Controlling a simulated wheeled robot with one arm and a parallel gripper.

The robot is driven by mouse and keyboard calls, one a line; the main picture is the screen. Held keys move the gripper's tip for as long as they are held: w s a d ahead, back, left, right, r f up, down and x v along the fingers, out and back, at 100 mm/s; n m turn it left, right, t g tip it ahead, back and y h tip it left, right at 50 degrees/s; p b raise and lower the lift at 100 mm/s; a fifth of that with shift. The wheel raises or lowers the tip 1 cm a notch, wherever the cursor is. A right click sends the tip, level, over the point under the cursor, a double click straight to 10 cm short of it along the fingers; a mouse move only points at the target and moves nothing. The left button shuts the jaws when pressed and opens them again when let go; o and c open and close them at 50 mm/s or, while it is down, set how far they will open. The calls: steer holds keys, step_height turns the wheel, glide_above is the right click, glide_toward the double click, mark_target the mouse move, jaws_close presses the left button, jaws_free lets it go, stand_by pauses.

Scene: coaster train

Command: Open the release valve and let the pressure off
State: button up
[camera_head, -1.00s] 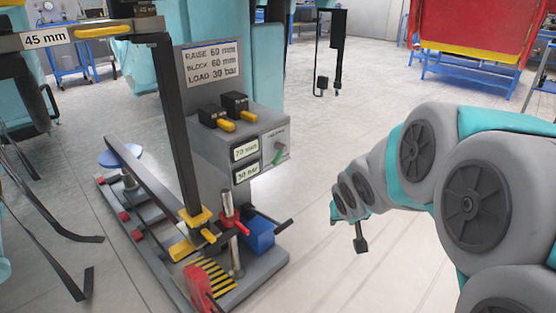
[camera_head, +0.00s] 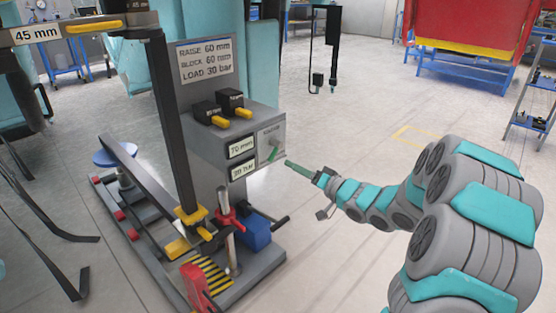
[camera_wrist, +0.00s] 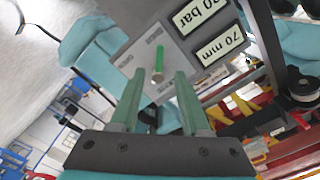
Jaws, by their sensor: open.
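The release valve is a small green lever (camera_head: 273,150) on a light plate at the right side of the grey control box (camera_head: 215,148). In the wrist view the green lever (camera_wrist: 159,60) stands out from its plate, between and beyond my fingertips. My gripper (camera_head: 288,164) is just to the right of the lever and points at it. In the wrist view my gripper (camera_wrist: 160,82) has its two green fingers apart, with nothing held between them. I cannot tell whether a fingertip touches the lever. Label plates read 70 mm (camera_head: 242,146) and 30 bar (camera_head: 243,169).
A sign (camera_head: 206,60) reads raise 60 mm, block 60 mm, load 30 bar. Two black blocks with yellow handles (camera_head: 220,121) sit on the box. A red lever (camera_head: 196,286) and blue block (camera_head: 257,232) are below.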

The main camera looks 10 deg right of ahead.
mark_target(274, 157)
steer(key=shift+x, duration=3.75)
jaws_close()
steer(key=shift+f, duration=0.1)
